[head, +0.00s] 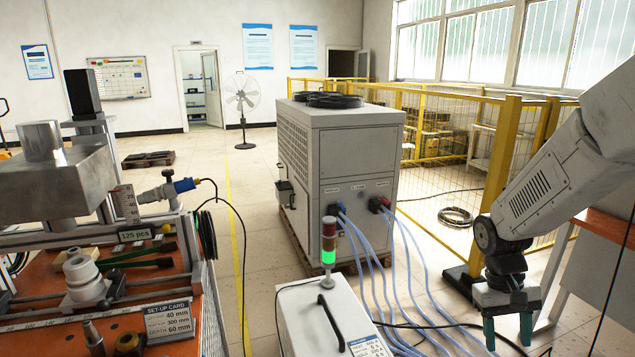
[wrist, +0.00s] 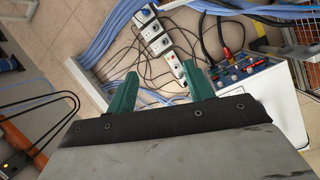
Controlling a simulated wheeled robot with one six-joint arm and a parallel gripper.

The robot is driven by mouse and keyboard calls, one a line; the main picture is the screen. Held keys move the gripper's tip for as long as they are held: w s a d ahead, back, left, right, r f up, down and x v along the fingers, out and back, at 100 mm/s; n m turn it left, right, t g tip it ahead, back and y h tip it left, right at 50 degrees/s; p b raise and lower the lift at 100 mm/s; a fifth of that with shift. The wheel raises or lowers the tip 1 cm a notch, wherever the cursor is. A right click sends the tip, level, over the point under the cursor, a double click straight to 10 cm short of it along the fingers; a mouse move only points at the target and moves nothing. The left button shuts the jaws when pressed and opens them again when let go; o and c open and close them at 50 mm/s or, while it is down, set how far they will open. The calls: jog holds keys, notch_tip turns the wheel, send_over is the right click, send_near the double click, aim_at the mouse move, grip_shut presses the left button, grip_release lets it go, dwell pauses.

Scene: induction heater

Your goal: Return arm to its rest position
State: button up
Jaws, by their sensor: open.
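My gripper (head: 508,330) hangs at the lower right of the head view, at the end of my arm, with its two green fingers pointing down. In the wrist view my gripper (wrist: 160,82) shows its green fingers spread apart with nothing between them. It is open and empty. Past the fingers, the wrist view shows the floor with power strips (wrist: 158,38) and loose cables. My gripper touches nothing that I can see.
A white cabinet with a green-lit signal tower (head: 329,245) stands at the front centre. A large grey chiller unit (head: 360,160) with blue hoses stands behind it. A yellow mesh fence (head: 497,150) runs behind my arm. An orange-topped workbench (head: 40,325) is at left.

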jog(key=s+a+r+t, duration=0.2)
jog(key=s+a+r, duration=0.3)
jog(key=s+r, duration=0.3)
jog(key=s+a+r+n+t+y, duration=0.1)
jog(key=s+a+r+t, duration=0.1)
jog(key=s+a+r, duration=0.3)
jog(key=shift+s+r+t+y, duration=0.35)
jog(key=shift+s+r, duration=1.7)
jog(key=shift+s, duration=0.85)
jog(key=shift+a, duration=0.1)
